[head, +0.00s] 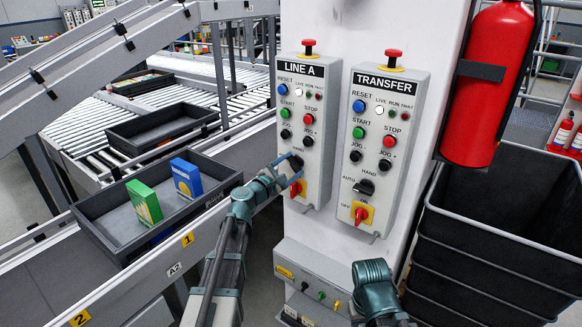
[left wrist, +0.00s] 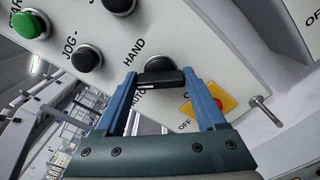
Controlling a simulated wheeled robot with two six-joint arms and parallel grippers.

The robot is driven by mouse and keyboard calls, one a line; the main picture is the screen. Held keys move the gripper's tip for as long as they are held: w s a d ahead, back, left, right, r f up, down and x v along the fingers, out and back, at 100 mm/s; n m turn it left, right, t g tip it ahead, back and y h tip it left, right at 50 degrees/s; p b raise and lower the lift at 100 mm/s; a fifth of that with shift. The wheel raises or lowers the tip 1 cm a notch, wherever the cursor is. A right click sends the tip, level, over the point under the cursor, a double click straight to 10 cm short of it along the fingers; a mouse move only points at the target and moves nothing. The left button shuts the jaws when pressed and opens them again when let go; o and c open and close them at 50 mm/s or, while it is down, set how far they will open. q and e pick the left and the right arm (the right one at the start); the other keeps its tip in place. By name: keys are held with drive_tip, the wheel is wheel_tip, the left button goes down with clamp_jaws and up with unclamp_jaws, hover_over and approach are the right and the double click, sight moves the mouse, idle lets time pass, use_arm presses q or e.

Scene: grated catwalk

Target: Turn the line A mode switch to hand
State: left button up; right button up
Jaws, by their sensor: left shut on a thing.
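The line A panel (head: 316,120) is a grey box on the white column, labelled LINE A. Its mode switch (head: 296,161) is a black knob low on the panel, partly hidden by my left gripper (head: 293,176). In the left wrist view, the blue fingers of my left gripper (left wrist: 170,88) are shut on the mode switch (left wrist: 160,76), one on each side. The HAND label is above the knob and AUTO beside its left end. A pale mark on the knob shows near AUTO. My right arm shows at the bottom; its fingers are not visible.
The similar TRANSFER panel (head: 380,150) is close on the right. A red-and-yellow rotary switch (head: 297,188) sits just below the line A mode switch. A red extinguisher (head: 497,85) and black bin (head: 500,235) are at right.

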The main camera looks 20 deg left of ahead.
use_arm(q)
drive_tip(key=m, duration=0.4)
drive_tip(key=shift+m, duration=0.3)
drive_tip(key=shift+s+f+m, duration=0.1)
drive_tip(key=shift+m, duration=1.9)
drive_tip(key=o, duration=1.3)
drive_tip(key=v, duration=1.3)
drive_tip(key=shift+s+a, duration=0.1)
drive_tip(key=shift+s, duration=0.25)
